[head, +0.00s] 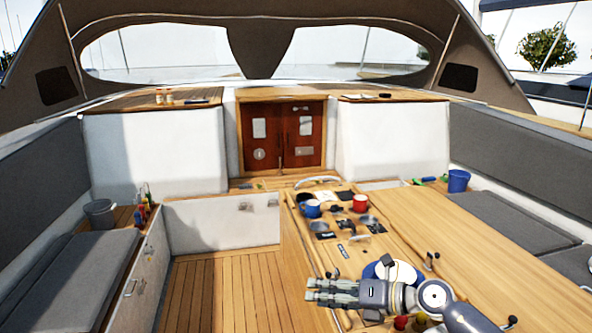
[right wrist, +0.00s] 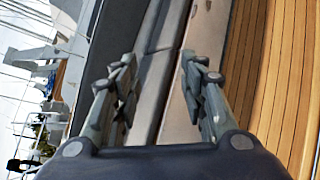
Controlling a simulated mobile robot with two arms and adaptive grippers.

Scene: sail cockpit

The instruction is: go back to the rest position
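My right gripper (head: 312,290) is in the lower middle of the head view, in front of the cockpit table (head: 465,245), with its fingers pointing left. In the right wrist view the fingers of this gripper (right wrist: 157,65) stand apart with nothing between them, so it is open and empty. The wrist view looks past the fingers at a grey cushion and wood planking, turned sideways. My left gripper is not in the head view.
The table carries a blue mug (head: 312,208), a red mug (head: 360,203), several small dark items and a white plate (head: 403,273) partly behind my right gripper. A grey bucket (head: 100,214) and a blue bucket (head: 458,181) stand at the sides. The plank floor (head: 215,290) at left is clear.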

